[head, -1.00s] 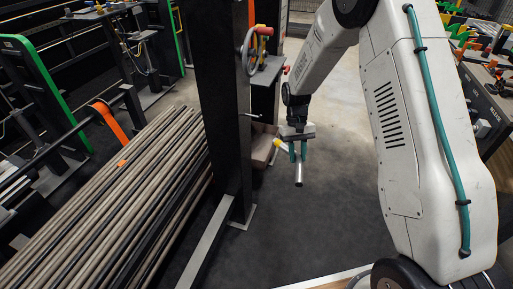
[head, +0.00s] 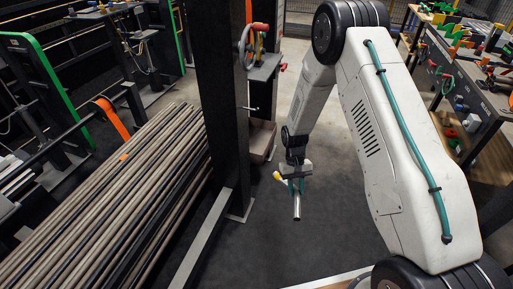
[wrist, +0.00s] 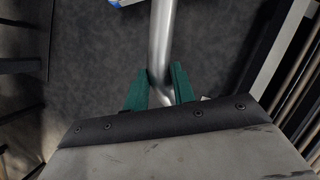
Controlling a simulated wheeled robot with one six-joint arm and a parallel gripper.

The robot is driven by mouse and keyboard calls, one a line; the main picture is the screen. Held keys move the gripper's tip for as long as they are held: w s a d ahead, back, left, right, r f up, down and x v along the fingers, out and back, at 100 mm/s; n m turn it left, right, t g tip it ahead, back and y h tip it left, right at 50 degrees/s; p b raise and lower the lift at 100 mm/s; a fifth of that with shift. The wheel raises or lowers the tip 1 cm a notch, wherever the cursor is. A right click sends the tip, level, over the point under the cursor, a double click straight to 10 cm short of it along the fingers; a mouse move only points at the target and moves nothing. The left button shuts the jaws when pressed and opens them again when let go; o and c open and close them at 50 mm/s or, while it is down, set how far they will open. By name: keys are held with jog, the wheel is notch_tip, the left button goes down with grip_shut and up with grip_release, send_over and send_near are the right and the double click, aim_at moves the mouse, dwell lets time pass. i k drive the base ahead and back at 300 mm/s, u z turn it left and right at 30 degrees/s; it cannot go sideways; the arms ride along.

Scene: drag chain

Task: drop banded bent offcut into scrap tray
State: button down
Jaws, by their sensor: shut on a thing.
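My gripper (head: 296,186) is shut on a silver metal tube, the bent offcut (head: 297,207), and holds it above the dark floor, right of the black post. One leg of the offcut points down. A yellow band with a pale end shows to the left of the gripper. In the wrist view, the green fingers close on the shiny tube (wrist: 160,45), which bends between them; the band is not visible there. A brownish open bin (head: 261,142) stands behind the post, partly hidden by it; I cannot tell if it is the scrap tray.
The black post (head: 222,100) with its foot stands left of my gripper. A rack of long bars (head: 110,200) fills the left. A workbench with coloured tools (head: 470,85) stands at the right. Dark floor (head: 265,250) beneath the gripper is clear.

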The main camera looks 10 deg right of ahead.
aim_at(258, 143)
jog(key=u, duration=0.35)
jog(key=k, duration=0.2)
jog(key=z, duration=1.65)
jog(key=i, duration=1.75)
jog(key=u, duration=0.85)
jog(key=i, duration=0.65)
jog(key=u, duration=0.7)
